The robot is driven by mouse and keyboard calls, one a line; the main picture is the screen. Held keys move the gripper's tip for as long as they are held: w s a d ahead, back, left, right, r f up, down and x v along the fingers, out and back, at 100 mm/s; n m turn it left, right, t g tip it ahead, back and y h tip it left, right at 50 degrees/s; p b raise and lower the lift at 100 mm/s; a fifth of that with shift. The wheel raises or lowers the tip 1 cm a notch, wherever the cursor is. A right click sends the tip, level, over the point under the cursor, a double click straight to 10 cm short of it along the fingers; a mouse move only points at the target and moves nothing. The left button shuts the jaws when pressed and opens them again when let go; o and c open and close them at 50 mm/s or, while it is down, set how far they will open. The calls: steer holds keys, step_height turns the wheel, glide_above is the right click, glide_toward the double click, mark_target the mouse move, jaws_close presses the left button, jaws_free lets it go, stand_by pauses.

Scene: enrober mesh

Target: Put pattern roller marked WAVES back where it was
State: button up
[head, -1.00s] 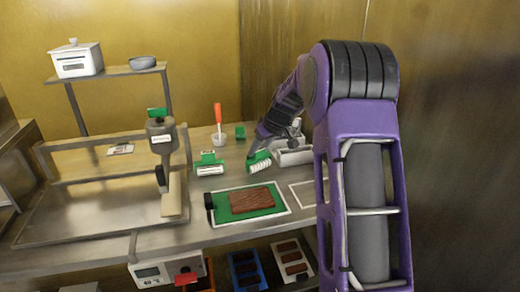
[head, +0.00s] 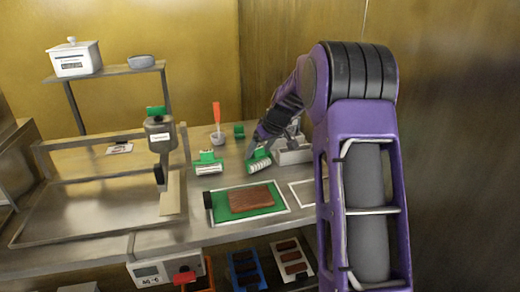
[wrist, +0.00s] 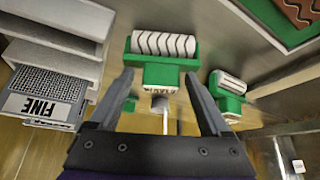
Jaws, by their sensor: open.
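The pattern roller (head: 259,162) has a white cylinder with dark wavy lines in a green holder. It lies on the steel worktop, right of a second green-and-white roller (head: 208,163). In the wrist view the wavy roller (wrist: 163,45) is just ahead of my gripper. Its label block is upside down and too small to read surely. My gripper (wrist: 158,80) is open, with its fingertips on either side of that block; I cannot tell whether they touch it. In the head view my gripper (head: 257,144) is over the roller, partly hidden by my arm.
A green mat (head: 277,209) with a brown slab (head: 250,199) lies in front. A white-outlined area (head: 302,192) is right of it. An orange-handled tool in a cup (head: 217,138) stands behind.

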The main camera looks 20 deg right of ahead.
steer(key=shift+a+f, duration=0.15)
steer(key=shift+f, duration=0.05)
steer(key=shift+r+p, duration=0.25)
steer(key=shift+p, duration=0.1)
steer(key=p+v, duration=0.1)
steer(key=v, duration=1.2)
steer(key=shift+w, duration=0.3)
steer(key=shift+r, duration=0.1)
